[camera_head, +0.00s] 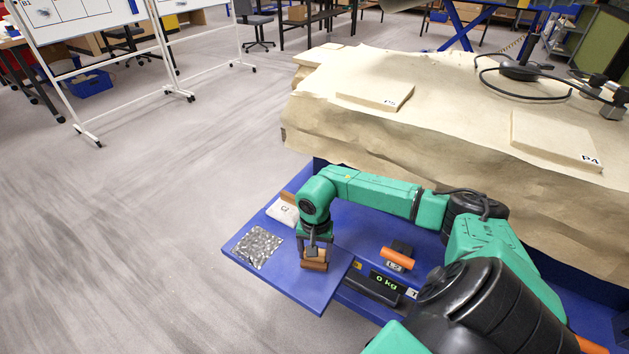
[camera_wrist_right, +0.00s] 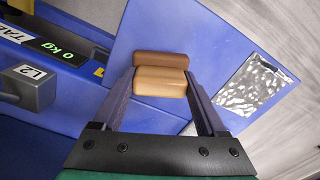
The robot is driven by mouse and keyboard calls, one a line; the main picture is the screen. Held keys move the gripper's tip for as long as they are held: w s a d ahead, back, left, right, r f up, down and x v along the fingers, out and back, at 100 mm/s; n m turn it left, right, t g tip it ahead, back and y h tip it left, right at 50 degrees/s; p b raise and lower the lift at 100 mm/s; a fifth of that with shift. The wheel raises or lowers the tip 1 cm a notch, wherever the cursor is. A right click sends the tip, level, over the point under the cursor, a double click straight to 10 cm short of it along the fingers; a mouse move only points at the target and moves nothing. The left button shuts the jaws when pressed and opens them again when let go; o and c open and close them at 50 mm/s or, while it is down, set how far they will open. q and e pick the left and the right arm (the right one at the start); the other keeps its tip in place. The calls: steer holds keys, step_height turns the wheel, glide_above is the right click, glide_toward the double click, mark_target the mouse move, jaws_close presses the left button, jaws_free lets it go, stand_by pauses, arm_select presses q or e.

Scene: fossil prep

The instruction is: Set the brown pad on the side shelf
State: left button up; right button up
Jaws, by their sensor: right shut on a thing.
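My right gripper (camera_head: 315,256) points down over the blue side shelf (camera_head: 305,288). It is shut on the brown pad (camera_head: 314,266), which shows a tan part between the fingers and a darker brown part beyond it. In the right wrist view the pad (camera_wrist_right: 160,58) spans the gap between the fingertips (camera_wrist_right: 161,78), with the blue shelf (camera_wrist_right: 210,35) behind it. I cannot tell whether the pad touches the shelf. My left gripper is not in view.
A crinkled silver sheet (camera_head: 257,247) and a white bag marked C2 (camera_head: 283,211) lie on the shelf left of my gripper. A scale reading 0 kg (camera_head: 374,288) and an orange-handled item (camera_head: 398,259) are to the right. A paper-covered table (camera_head: 440,110) stands behind.

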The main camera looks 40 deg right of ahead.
mark_target(315, 259)
step_height(315, 259, down, 3)
steer(key=shift+f, duration=0.1)
steer(key=o, duration=1.2)
steer(key=shift+o, duration=0.2)
steer(key=shift+r, duration=0.6)
step_height(315, 259, up, 11)
steer(key=shift+r+b, duration=0.1)
steer(key=shift+b, duration=0.35)
